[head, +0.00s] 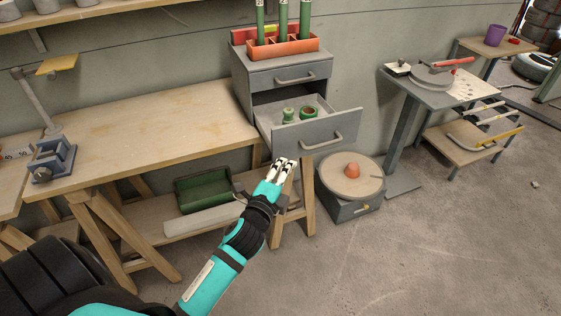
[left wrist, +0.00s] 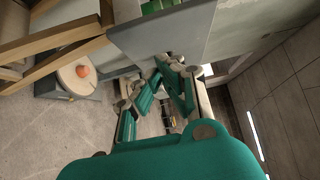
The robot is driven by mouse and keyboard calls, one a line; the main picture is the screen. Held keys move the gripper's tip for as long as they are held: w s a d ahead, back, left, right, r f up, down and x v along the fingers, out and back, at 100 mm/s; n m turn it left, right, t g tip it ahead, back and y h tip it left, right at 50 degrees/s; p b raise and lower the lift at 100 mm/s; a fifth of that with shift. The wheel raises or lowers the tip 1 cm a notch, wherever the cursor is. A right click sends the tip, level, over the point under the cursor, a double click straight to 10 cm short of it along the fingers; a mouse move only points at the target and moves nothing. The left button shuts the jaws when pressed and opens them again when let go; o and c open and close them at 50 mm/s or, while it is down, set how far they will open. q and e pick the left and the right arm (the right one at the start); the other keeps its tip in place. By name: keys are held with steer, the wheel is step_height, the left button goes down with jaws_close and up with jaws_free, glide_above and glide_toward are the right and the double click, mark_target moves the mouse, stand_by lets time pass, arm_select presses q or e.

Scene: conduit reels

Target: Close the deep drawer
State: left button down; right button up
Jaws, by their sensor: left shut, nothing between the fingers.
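The grey drawer unit stands on the workbench's right end. Its deep lower drawer (head: 316,133) is pulled well out, with a bar handle (head: 322,141) on its front. Two small green items (head: 308,112) lie inside it. The shallow upper drawer (head: 290,76) is closed. My left gripper (head: 286,164) is shut and empty, below and a little left of the deep drawer's front in the head view. In the left wrist view a grey panel (left wrist: 165,35), apparently the drawer front, is close beyond the fingers. I cannot tell whether they touch. My right gripper is not in view.
The wooden workbench (head: 150,118) is left of the drawer unit, with a green bin (head: 203,190) beneath. A low grey box with a round top (head: 349,186) stands on the floor below the drawer. A grey stand (head: 415,96) is to the right. Floor in front is clear.

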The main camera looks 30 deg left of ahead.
mark_target(283, 150)
arm_select(q)
steer(key=shift+w+a, duration=0.4)
steer(key=shift+a, duration=0.25)
steer(key=shift+w+a, duration=0.4)
steer(key=shift+a, duration=0.2)
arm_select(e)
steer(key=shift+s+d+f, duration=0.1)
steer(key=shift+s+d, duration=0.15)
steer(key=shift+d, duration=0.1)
arm_select(q)
steer(key=shift+w+a, duration=0.35)
steer(key=shift+a, duration=0.1)
steer(key=w+a, duration=0.3)
steer(key=a, duration=0.1)
steer(key=w+a, duration=0.3)
steer(key=a, duration=0.1)
steer(key=w+a, duration=0.4)
steer(key=shift+a, duration=0.35)
steer(key=shift+w+a, duration=0.3)
steer(key=shift+a, duration=0.1)
steer(key=shift+w+a+r, duration=0.1)
steer(key=shift+a+r, duration=0.05)
steer(key=shift+a, duration=0.05)
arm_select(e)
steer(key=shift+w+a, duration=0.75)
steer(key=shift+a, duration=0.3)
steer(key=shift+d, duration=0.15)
